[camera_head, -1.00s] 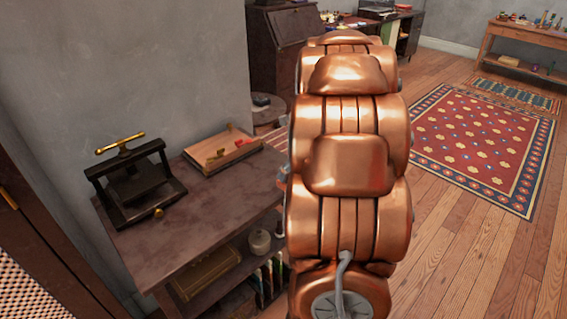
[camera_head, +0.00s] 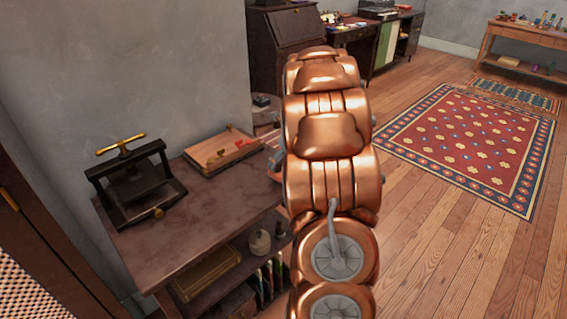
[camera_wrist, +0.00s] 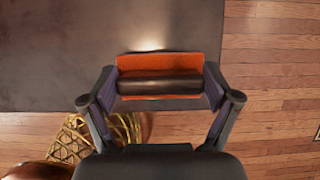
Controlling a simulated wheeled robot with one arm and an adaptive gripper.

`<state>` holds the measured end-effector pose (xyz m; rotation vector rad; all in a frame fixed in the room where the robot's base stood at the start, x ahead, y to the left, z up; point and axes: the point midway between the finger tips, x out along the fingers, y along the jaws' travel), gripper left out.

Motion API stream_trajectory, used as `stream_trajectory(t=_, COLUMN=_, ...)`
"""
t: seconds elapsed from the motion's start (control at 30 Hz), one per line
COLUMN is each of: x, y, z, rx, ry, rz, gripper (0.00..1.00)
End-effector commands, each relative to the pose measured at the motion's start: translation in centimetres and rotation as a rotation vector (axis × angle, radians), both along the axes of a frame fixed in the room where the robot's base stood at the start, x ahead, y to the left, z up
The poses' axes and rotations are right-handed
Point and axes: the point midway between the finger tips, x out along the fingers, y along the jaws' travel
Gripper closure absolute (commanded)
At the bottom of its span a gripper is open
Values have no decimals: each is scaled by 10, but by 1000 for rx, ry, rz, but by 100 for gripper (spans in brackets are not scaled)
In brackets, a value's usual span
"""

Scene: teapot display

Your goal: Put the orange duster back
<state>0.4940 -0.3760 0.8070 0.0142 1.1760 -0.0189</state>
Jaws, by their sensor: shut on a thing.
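The orange duster (camera_wrist: 160,64) has an orange body and a dark bar-like part across it. In the wrist view it sits between the two fingers of my gripper (camera_wrist: 162,86), which are shut on its ends. A dark flat surface (camera_wrist: 50,55) shows beyond and to the left of the duster. How high the duster is above it, I cannot tell. In the head view my copper arm hides most of the gripper and the duster.
A dark table (camera_head: 205,222) stands at left. On it are a black press (camera_head: 135,185) with a brass handle and a wooden board (camera_head: 215,152) with small red items. The table's front middle is bare. A gold lattice object (camera_wrist: 75,140) shows lower left in the wrist view.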

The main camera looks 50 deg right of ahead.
Motion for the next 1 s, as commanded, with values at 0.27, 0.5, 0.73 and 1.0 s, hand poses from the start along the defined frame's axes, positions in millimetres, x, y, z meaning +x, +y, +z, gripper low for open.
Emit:
stream_trajectory(t=0.27, x=1, y=0, z=-11, rx=-2, ry=-2, rz=0, gripper=45)
stream_trajectory(t=0.5, x=1, y=0, z=-14, rx=0, ry=-2, rz=1, gripper=11)
stream_trajectory(t=0.73, x=0, y=0, z=-15, rx=-1, ry=-1, rz=1, gripper=0)
stream_trajectory(t=1.0, x=0, y=0, z=-14, rx=-2, ry=-2, rz=0, gripper=0)
